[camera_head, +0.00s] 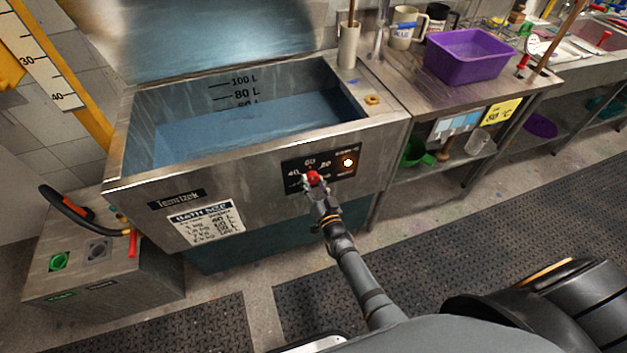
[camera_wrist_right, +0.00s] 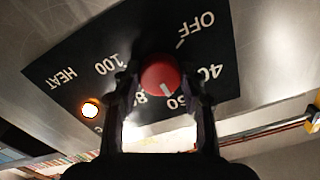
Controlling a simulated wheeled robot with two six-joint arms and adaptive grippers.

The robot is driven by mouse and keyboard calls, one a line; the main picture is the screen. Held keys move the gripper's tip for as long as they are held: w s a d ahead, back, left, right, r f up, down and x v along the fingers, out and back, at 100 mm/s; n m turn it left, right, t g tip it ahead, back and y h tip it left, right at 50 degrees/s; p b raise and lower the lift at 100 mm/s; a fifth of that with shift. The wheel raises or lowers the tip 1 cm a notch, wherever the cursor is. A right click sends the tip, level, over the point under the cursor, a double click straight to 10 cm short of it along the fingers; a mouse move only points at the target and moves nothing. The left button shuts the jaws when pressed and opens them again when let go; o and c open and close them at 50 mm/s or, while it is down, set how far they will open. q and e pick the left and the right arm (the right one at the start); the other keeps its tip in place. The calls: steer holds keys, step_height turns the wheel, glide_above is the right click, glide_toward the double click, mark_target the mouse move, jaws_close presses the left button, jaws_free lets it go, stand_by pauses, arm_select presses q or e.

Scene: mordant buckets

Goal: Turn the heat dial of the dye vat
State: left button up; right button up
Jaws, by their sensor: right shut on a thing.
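The dye vat (camera_head: 270,165) is a large steel tank with blue liquid and litre marks inside. Its red heat dial (camera_head: 313,177) sits on a black panel on the front wall. My right gripper (camera_head: 314,184) is shut on the dial, with a finger on either side of it. In the right wrist view the red dial (camera_wrist_right: 161,75) shows between the fingers of the gripper (camera_wrist_right: 161,85), seen upside down. The dial's white mark points about toward the 60 label. OFF, 40, 80 and 100 also show around it. My left gripper is out of view.
An orange lamp (camera_head: 347,162) glows on the panel beside the dial. A steel box (camera_head: 110,265) with a green button stands at the left. A purple tub (camera_head: 470,57) stands on the bench to the right. Black floor mats (camera_head: 450,215) lie in front of the vat.

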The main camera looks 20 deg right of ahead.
steer(key=m+p, duration=0.1)
steer(key=m, duration=0.5)
steer(key=shift+r+p, duration=0.15)
steer(key=shift+p, duration=0.2)
steer(key=m+p, duration=0.1)
steer(key=m, duration=0.5)
steer(key=shift+m, duration=0.3)
steer(key=o, duration=1.1)
steer(key=shift+o, duration=0.2)
